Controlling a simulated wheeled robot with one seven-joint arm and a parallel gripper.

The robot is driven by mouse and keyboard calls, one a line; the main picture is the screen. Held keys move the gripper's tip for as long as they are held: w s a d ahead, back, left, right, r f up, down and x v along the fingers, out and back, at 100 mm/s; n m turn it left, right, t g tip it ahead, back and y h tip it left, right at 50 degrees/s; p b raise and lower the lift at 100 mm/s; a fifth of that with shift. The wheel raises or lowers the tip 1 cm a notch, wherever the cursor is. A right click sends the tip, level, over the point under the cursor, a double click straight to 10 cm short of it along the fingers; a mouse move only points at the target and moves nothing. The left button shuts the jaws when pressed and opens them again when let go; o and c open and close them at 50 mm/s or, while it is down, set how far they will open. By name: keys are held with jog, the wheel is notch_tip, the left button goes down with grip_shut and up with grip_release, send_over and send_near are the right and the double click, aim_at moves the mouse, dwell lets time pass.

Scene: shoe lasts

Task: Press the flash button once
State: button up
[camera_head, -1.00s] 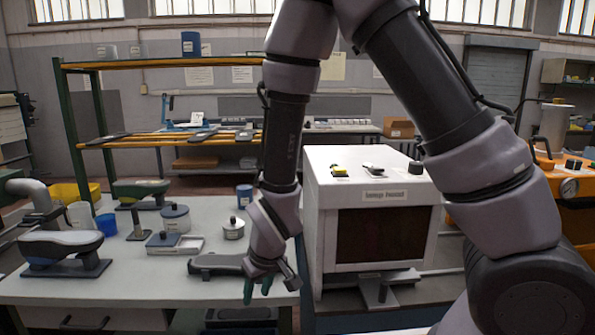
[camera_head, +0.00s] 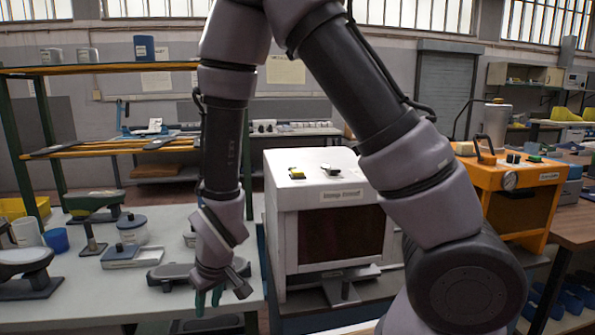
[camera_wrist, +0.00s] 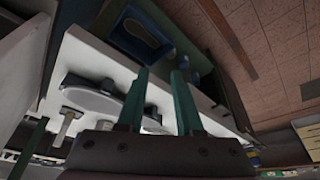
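No button that I can read as the flash button shows. A white box (camera_head: 284,237) with a dark front window (camera_head: 340,237) stands right of my gripper. On its top sit a yellow piece (camera_head: 296,173) and a dark switch-like piece (camera_head: 331,169). My gripper (camera_head: 209,299) hangs fingers down at the white table's right end, left of the box. In the wrist view its green fingers (camera_wrist: 160,75) are apart with nothing between them.
The white table (camera_head: 100,290) holds shoe lasts on stands, a lidded pot (camera_head: 132,230) and a blue cup (camera_head: 56,240). A shelf rack (camera_head: 100,147) stands behind. A brown table (camera_head: 575,232) is at the right. My arm covers part of the box's right side.

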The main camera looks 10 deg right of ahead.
grip_shut()
dwell(1.5)
